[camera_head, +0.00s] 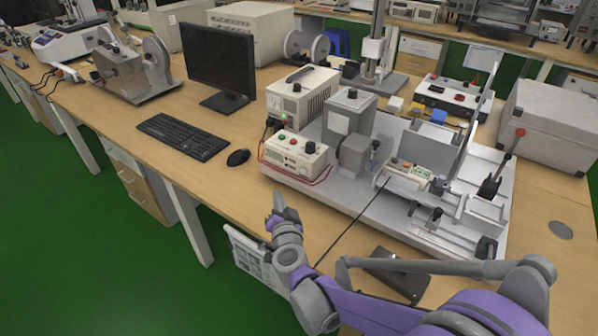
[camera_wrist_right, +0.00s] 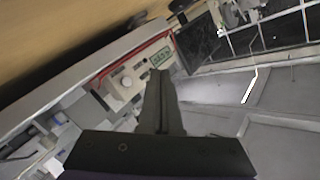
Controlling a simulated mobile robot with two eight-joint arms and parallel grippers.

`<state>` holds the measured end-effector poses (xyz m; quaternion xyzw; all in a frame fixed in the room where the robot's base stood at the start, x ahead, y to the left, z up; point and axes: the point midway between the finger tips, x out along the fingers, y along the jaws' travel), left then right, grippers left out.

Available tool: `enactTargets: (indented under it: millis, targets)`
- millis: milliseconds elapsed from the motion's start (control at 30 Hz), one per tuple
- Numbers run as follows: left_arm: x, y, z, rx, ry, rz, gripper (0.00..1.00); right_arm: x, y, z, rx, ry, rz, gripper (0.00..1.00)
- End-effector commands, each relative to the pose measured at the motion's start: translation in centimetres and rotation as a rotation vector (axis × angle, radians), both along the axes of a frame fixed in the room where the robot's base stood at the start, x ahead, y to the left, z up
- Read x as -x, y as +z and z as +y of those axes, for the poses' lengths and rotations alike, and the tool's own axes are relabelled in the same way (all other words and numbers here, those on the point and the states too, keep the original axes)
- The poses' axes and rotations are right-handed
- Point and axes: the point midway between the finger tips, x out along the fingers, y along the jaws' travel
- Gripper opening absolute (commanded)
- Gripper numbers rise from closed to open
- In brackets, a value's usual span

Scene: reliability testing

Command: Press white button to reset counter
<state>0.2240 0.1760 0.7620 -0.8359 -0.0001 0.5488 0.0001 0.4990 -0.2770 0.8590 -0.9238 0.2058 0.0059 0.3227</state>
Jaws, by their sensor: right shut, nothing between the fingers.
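My right gripper (camera_head: 280,207) is at the front edge of the workbench, below the beige box with knobs in the head view. Its fingers are shut and empty, and they point away from me. In the right wrist view the shut fingers (camera_wrist_right: 159,88) reach toward a cream control panel, apart from it as far as I can tell. That panel has a pale round button or knob (camera_wrist_right: 127,82) and a green display (camera_wrist_right: 160,57). In the head view a small panel with a green display (camera_head: 408,171) sits on the test rig. A white button cannot be made out clearly there. My left gripper is not in view.
The grey test rig (camera_head: 350,200) fills the bench right of my gripper. A beige box with knobs and red wires (camera_head: 296,157) stands at its left end. A mouse (camera_head: 238,157), keyboard (camera_head: 183,136) and monitor (camera_head: 219,62) are to the left. A dark tablet-like object (camera_head: 398,276) lies in front.

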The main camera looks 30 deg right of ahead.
Motion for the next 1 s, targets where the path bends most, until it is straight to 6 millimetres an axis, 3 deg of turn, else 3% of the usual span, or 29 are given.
enactTargets:
  millis: [267, 700, 1000]
  targets:
    - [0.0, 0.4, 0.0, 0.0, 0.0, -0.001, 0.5, -0.6, 0.1, -1.5, 0.0, -0.002, -0.001, 0.0]
    - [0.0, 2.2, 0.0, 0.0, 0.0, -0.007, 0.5, -2.9, 0.1, -6.9, 0.001, 0.0, -0.001, 0.0]
    - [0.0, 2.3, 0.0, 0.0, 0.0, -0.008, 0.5, -3.4, 0.0, -8.1, 0.0, 0.001, 0.0, 0.0]
